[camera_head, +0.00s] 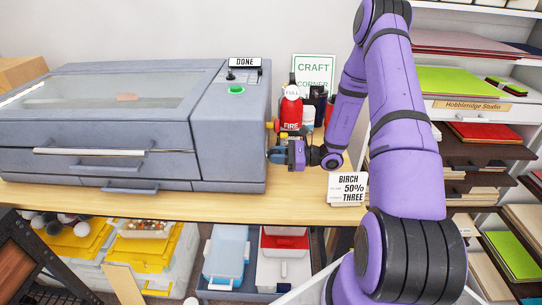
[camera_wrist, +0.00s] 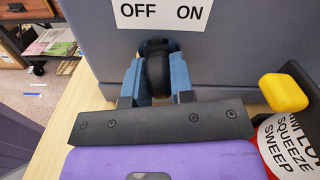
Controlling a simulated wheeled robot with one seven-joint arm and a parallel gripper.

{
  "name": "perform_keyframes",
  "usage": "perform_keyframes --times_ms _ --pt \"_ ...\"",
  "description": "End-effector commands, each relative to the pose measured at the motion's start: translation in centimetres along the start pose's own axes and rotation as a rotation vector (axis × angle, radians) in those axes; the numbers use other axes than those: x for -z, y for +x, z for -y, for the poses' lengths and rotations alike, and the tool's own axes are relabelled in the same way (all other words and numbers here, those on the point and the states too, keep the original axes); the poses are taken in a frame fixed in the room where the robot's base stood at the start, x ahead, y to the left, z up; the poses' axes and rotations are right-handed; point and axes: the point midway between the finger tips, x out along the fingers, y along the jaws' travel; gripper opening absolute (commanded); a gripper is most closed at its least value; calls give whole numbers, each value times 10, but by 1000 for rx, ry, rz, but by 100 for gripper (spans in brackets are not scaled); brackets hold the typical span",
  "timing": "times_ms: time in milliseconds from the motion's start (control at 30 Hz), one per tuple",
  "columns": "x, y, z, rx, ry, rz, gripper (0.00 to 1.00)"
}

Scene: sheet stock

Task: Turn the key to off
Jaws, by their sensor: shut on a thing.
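The key (camera_wrist: 157,72) is a dark, rounded piece on the side of the grey machine, below a white label (camera_wrist: 160,13) reading OFF on the left and ON on the right. In the wrist view my gripper (camera_wrist: 158,82) has its two blue fingers on either side of the key, shut on it. The key's exact angle is hard to tell behind the fingers. In the head view my gripper (camera_head: 280,155) is at the right side of the machine (camera_head: 228,150), and it hides the key.
A yellow block (camera_wrist: 284,92) sticks out on the right of my gripper. A red fire extinguisher (camera_head: 291,112) stands close behind my gripper. A BIRCH card (camera_head: 347,189) is at the front of the wooden table (camera_head: 200,200). Shelves of sheets are at the right.

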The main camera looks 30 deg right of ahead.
Motion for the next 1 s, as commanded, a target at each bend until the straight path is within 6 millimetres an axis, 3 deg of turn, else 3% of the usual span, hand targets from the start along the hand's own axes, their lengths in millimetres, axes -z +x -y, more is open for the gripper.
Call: perform_keyframes --times_ms 1000 --pt "0 0 0 0 -1159 7 0"
